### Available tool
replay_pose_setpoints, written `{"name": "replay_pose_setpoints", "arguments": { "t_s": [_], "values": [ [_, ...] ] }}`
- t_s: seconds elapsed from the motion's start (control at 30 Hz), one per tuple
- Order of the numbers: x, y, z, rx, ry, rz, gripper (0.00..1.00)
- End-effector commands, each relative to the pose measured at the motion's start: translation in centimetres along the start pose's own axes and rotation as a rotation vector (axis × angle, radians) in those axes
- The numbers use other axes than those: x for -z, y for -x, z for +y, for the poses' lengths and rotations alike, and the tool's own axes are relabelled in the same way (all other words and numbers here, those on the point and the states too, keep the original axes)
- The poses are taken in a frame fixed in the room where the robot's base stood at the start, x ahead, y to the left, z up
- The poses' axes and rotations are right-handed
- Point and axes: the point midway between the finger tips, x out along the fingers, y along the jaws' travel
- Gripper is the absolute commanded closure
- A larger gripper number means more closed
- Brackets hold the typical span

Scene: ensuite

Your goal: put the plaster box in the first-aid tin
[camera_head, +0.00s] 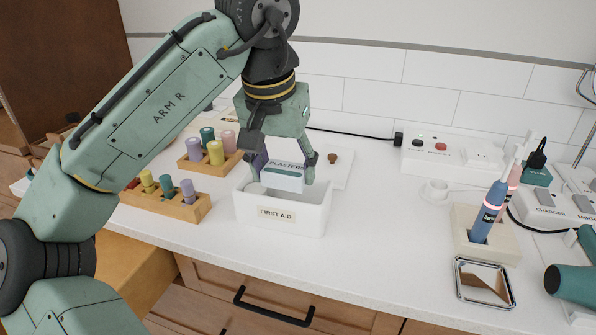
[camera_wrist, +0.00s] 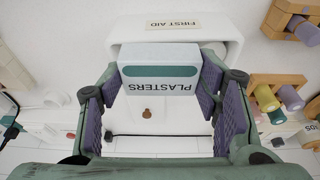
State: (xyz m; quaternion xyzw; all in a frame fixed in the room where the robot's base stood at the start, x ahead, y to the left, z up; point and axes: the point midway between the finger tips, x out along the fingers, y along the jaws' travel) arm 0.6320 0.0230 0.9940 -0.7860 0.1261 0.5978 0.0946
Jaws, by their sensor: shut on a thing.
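The plaster box (camera_head: 283,178) is white with a teal band and the word PLASTERS. It also shows in the wrist view (camera_wrist: 160,60), between the purple finger pads. My gripper (camera_head: 285,165) is shut on the box, one finger at each side. The first-aid tin (camera_head: 278,215) is a white open container labelled FIRST AID on the counter; its label also shows in the wrist view (camera_wrist: 173,25). The box is over the tin's opening, its lower part seeming to dip behind the front wall. I cannot tell whether it touches the tin's floor. A round white item (camera_head: 256,188) shows at the tin's left inside.
Wooden racks with coloured cylinders (camera_head: 215,152) stand left of the tin. A toothbrush holder (camera_head: 485,237), a square mirror (camera_head: 483,282) and a socket panel (camera_head: 450,152) are at the right. The counter (camera_head: 375,250) right of the tin is clear.

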Motion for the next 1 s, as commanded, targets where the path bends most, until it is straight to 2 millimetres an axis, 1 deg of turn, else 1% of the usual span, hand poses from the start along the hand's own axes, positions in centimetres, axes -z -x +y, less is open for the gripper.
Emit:
{"name": "replay_pose_setpoints", "arguments": {
  "t_s": [0.03, 0.1, 0.27, 0.33, 0.37, 0.43, 0.57, 1.0],
  "values": [
    [0.9, -0.1, 0.3, -0.001, -0.001, 0.0, 0.61],
    [1.7, -0.5, 0.6, 0.001, 0.0, -0.001, 0.61],
    [2.7, -0.9, 0.9, 0.001, 0.001, 0.0, 0.61],
    [3.5, -1.2, 1.2, 0.002, 0.0, -0.001, 0.61],
    [3.5, -1.6, 1.2, 0.002, 0.002, -0.002, 0.61],
    [3.0, -2.9, 1.1, 0.003, 0.003, -0.002, 0.61],
    [2.6, -4.4, 1.1, 0.003, 0.002, 0.0, 0.61],
    [2.4, -5.2, 1.2, 0.0, 0.001, 0.001, 0.61]
  ]
}}
